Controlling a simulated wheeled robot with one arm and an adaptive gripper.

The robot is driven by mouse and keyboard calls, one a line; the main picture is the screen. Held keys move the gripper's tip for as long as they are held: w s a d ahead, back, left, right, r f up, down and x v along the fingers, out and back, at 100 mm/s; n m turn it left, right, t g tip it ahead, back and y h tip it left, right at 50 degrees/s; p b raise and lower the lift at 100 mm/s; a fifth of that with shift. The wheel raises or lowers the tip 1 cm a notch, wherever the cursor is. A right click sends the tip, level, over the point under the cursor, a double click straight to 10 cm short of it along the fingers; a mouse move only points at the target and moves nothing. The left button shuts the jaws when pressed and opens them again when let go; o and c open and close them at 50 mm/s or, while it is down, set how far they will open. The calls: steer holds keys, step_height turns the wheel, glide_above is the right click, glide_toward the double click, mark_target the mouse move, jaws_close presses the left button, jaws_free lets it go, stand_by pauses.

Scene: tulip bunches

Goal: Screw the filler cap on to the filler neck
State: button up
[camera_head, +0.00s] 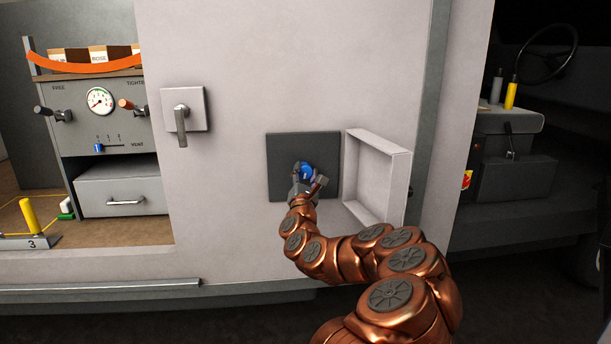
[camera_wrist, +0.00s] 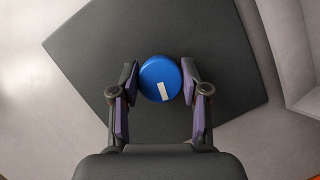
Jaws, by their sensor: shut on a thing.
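The blue filler cap (camera_head: 306,172) is at the dark square recess panel (camera_head: 285,150) in the pale vehicle wall. In the wrist view the cap (camera_wrist: 160,79) is a round blue disc with a white rectangular mark, slanting near its lower middle. My gripper (camera_head: 309,178) reaches up to the panel from below. In the wrist view its fingers (camera_wrist: 160,84) are on the left and right sides of the cap, shut on it. The filler neck is hidden behind the cap. I cannot tell how far the cap is seated.
An open pale flap (camera_head: 407,185) stands out just right of the panel. A wall handle (camera_head: 182,120) is to the left. Farther left is a control panel (camera_head: 80,110) with a gauge, levers and a drawer (camera_head: 124,190). A dark cab with a steering wheel (camera_head: 548,52) is at right.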

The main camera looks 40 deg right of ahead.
steer(key=shift+f+m+g+b, duration=0.15)
steer(key=shift+m+g+b, duration=0.45)
steer(key=shift+m+b, duration=0.6)
steer(key=shift+m+g+h+b, duration=0.3)
steer(key=shift+m+g+b, duration=0.45)
steer(key=shift+m, duration=0.65)
steer(key=shift+m+g+b, duration=0.25)
steer(key=shift+m+b, duration=0.45)
steer(key=shift+m, duration=0.1)
steer(key=shift+m+g+b, duration=0.3)
steer(key=shift+m+b, duration=0.4)
steer(key=shift+b, duration=1.05)
steer(key=shift+m+g+b, duration=0.3)
steer(key=shift+m+b, duration=0.5)
steer(key=shift+m+g+b, duration=0.3)
steer(key=shift+m+b, duration=0.4)
steer(key=shift+b, duration=0.3)
steer(key=shift+m+y+b, duration=0.4)
steer(key=shift+m, duration=0.2)
